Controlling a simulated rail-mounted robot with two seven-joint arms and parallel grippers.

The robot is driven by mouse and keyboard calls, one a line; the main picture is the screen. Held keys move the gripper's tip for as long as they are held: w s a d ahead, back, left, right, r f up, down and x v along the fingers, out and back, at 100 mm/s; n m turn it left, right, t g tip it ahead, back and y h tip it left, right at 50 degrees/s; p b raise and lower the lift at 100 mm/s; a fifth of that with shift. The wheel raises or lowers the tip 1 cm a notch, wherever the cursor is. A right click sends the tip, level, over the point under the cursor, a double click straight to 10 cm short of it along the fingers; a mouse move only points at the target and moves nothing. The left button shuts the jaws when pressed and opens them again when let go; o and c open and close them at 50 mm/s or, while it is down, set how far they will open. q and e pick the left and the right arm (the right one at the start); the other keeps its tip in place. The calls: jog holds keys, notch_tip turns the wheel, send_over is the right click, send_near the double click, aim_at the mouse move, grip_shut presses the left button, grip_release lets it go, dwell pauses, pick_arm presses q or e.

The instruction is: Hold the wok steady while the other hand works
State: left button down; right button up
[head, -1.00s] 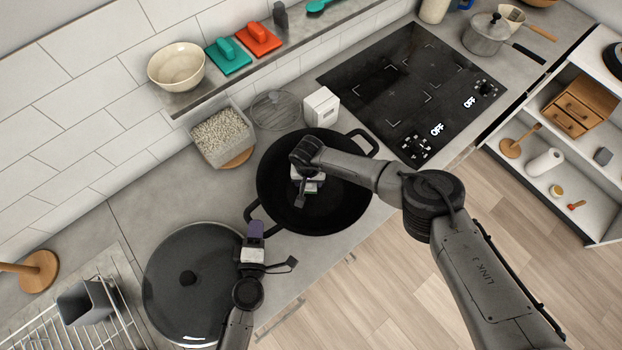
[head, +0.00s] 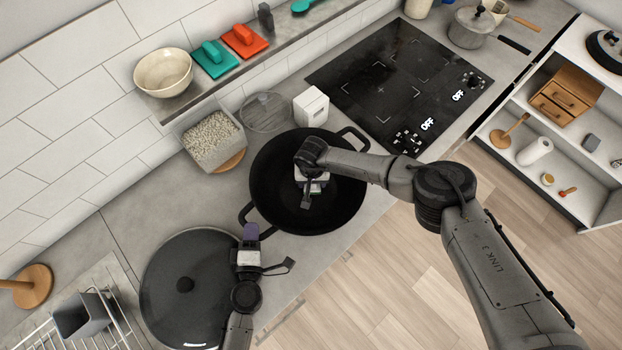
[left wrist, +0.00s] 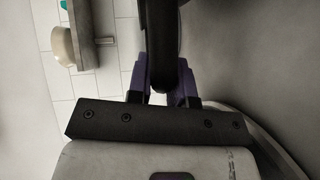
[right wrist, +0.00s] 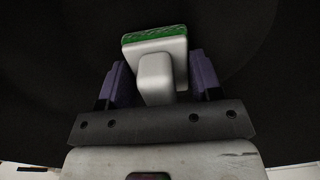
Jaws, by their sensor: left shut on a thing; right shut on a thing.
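The black wok (head: 270,195) sits on the grey counter, left of the hob in the head view. My left gripper (head: 250,236) is at its near-left handle (head: 245,212). In the left wrist view the dark handle (left wrist: 163,50) lies between the purple fingers, which are shut on it. My right gripper (head: 311,184) is inside the wok, low over its bottom. In the right wrist view it is shut on a white scrubber (right wrist: 157,72) with a green face (right wrist: 153,35). I cannot tell whether the green face touches the wok.
A dark lid (head: 180,310) lies left of the left gripper. A white box (head: 310,108), a bin of pale grains (head: 211,140) and a round wire mesh (head: 265,112) stand behind the wok. The hob (head: 395,80) reads OFF. A dish rack (head: 110,325) is at lower left.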

jog(key=shift+s+d, duration=0.1)
jog(key=shift+d, duration=0.45)
jog(key=shift+a, duration=0.1)
jog(key=shift+w+a+r, duration=0.1)
jog(key=shift+w+a, duration=0.1)
jog(key=shift+a, duration=1.25)
jog(key=shift+a, duration=0.55)
jog(key=shift+w+r, duration=0.1)
notch_tip(320, 180, up, 11)
jog(key=shift+r, duration=0.2)
